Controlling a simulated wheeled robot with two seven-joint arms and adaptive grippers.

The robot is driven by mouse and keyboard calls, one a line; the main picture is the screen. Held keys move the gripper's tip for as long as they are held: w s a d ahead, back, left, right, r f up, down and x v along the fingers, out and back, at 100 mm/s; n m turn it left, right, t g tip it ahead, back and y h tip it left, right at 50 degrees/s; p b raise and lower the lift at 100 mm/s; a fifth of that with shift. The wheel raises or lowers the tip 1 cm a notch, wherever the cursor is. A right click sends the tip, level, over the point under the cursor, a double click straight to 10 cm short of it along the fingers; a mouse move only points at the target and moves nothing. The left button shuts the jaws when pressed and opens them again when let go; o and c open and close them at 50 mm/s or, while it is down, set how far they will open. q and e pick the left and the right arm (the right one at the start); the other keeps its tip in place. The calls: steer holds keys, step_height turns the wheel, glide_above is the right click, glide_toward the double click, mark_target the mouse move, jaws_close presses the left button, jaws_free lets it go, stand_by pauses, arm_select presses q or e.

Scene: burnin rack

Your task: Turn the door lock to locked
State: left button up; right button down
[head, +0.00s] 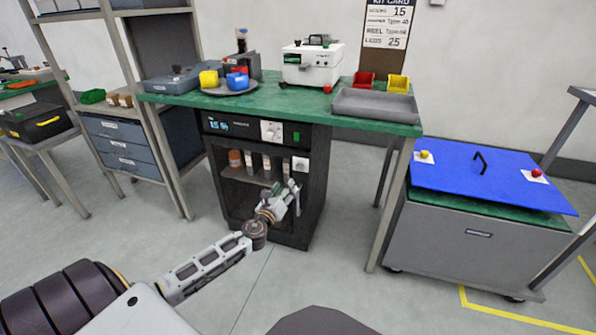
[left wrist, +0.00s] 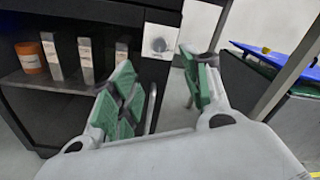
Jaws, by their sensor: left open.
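The door lock is a white square plate with a round grey knob (head: 301,164) on the right side of the black cabinet's front (head: 315,180). It also shows in the left wrist view (left wrist: 158,43), just beyond my fingertips. The knob's setting is too small to read. My left gripper (head: 287,190) is open and empty, in front of the cabinet and a little below the lock. In the left wrist view its green-padded fingers (left wrist: 157,72) stand apart, with the lock plate between and beyond them. My right gripper is not in view.
Behind the door, an orange jar (left wrist: 31,57) and several pale boxes stand on a shelf. A control panel (head: 255,130) is above. The green bench (head: 380,122) overhangs the cabinet. A blue-topped cart (head: 450,180) stands right; floor (head: 345,220) between is clear.

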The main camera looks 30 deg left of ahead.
mark_target(298, 169)
arm_select(q)
steer(key=shift+w+a+b, duration=0.4)
steer(key=shift+w+b, duration=0.1)
steer(key=shift+w, duration=1.5)
steer(key=shift+w+a+b, duration=0.35)
steer(key=shift+w+b, duration=0.1)
steer(key=shift+w, duration=1.5)
steer(key=shift+w+a+b, duration=0.4)
steer(key=shift+w+b, duration=0.1)
steer(key=shift+w, duration=1.5)
steer(key=shift+w+a, duration=0.15)
steer(key=shift+w, duration=0.55)
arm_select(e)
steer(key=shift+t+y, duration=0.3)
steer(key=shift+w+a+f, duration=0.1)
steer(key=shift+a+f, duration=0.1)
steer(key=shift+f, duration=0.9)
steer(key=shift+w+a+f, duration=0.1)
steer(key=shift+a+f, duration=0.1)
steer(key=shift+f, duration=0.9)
arm_select(q)
steer(key=c, duration=1)
steer(key=shift+c, duration=0.2)
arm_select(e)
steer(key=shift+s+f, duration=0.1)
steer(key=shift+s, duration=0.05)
